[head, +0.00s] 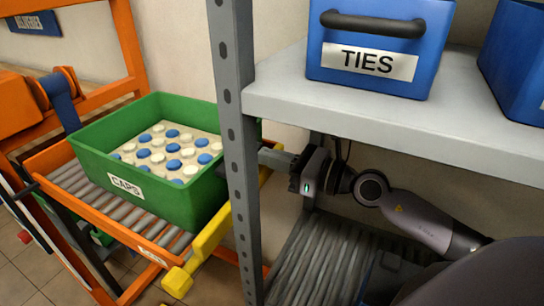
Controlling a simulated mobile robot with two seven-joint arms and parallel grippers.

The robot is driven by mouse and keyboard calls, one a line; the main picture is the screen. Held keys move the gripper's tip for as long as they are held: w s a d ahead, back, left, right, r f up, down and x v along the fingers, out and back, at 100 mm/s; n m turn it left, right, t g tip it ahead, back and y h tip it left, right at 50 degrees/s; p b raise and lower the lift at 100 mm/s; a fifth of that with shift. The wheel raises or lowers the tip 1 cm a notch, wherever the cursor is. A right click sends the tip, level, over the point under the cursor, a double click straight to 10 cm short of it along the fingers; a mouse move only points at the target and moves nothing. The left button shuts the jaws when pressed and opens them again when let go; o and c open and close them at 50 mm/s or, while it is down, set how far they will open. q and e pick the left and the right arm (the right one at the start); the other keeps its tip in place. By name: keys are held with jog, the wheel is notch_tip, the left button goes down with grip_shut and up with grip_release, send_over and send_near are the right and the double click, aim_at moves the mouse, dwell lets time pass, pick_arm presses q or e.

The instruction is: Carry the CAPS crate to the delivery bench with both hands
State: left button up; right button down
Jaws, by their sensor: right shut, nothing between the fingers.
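The green CAPS crate (185,196) stands upright on an orange-framed roller conveyor (140,232) at the left. It holds many blue and white caps, and its CAPS label faces front. My right gripper (268,158) is shut and empty at the crate's right side. Its fingers point left and pass behind the grey shelf post, which hides part of them. A dark tip shows left of the post by the crate's right wall; I cannot tell if it touches. My left gripper is not in view.
The grey shelf post (236,130) stands between my right gripper's body and the crate. A blue TIES bin (378,38) sits on the shelf (300,97) above my right arm. A yellow bar (207,238) runs along the conveyor's right side. A blue sign (35,22) hangs at top left.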

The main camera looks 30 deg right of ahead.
jog(key=p+x, duration=0.2)
jog(key=x, duration=0.3)
jog(key=shift+r+p, duration=0.15)
jog(key=shift+p, duration=0.2)
jog(key=shift+w+a, duration=0.25)
jog(key=shift+w, duration=0.1)
jog(key=shift+f, duration=0.2)
